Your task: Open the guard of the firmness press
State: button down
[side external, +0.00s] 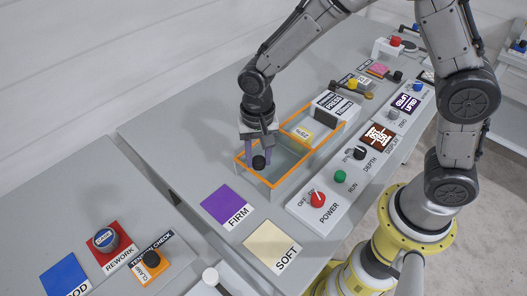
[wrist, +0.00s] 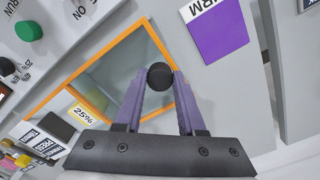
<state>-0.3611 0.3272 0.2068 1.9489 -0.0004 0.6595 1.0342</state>
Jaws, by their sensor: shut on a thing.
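The firmness press (side external: 336,108) is a white box with black lettering on the bench. In front of it is its guard (side external: 263,181), a clear box-like cover with orange edges that looks down over its bay; its orange frame also shows in the wrist view (wrist: 88,66). A black round knob (side external: 259,162) sits at the guard's front edge, away from the press box. My gripper (side external: 258,157) is pointing down there, its purple fingers shut on this knob. In the wrist view the knob (wrist: 160,76) lies between the fingertips.
The purple FIRM pad (side external: 228,206) and cream SOFT pad (side external: 272,247) lie flat before the guard. A control panel (side external: 322,212) with a red POWER knob (side external: 317,199), a green button (side external: 340,176) and a black dial (side external: 359,153) runs along the right side.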

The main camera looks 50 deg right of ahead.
jog(key=shift+r, duration=0.15)
jog(key=c, duration=0.5)
grip_release()
notch_tip(320, 180, up, 14)
